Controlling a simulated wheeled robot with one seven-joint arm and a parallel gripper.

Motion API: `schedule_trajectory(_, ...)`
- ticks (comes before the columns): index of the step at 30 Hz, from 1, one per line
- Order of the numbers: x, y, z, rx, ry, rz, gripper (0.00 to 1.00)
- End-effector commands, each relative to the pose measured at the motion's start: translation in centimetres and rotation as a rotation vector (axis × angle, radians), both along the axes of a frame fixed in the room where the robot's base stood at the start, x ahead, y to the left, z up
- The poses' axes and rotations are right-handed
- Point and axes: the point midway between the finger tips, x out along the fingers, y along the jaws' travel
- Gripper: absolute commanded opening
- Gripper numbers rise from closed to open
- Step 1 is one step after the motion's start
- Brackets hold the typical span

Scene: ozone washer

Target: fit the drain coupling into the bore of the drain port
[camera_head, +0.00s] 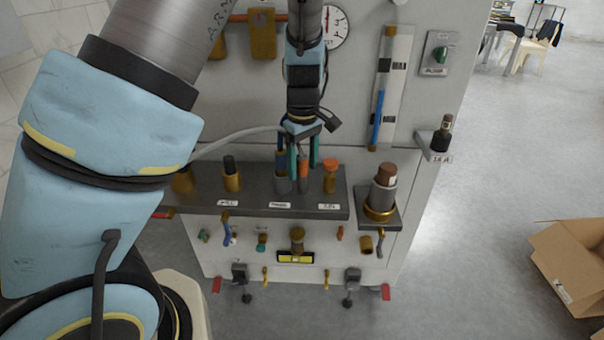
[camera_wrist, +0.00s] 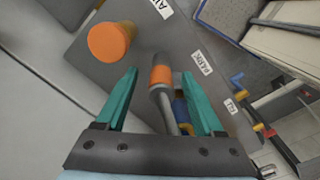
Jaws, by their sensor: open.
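A grey piece with an orange band (camera_head: 303,168), perhaps the drain coupling, stands at the shelf spot labelled PARK; it also shows in the wrist view (camera_wrist: 161,76). My gripper (camera_head: 303,163) points down at it, open, with teal fingers. In the wrist view my gripper (camera_wrist: 160,72) has one finger on each side of this piece, with gaps showing; I cannot tell how far down the fingers reach. The drain port is not clearly identifiable. A brass fitting (camera_head: 297,236) above a yellow-and-black label sits low on the front panel; its bore cannot be made out.
An orange-capped piece (camera_head: 330,172) stands close right of my gripper, and a blue-and-grey piece (camera_head: 281,172) close left. A black-topped brass piece (camera_head: 231,177) stands farther left. A grey cylinder with a brown top (camera_head: 384,190) sits on the right bracket. Handles and valves crowd the lower panel.

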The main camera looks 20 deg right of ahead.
Motion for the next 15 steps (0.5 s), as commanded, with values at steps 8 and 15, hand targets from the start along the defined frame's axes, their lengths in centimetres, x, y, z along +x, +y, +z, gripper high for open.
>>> schedule_trajectory(8,0.0,0.2,-3.4,0.0,0.002,0.001,0.69)
schedule_trajectory(15,0.0,0.2,-3.7,0.0,0.001,0.0,0.69)
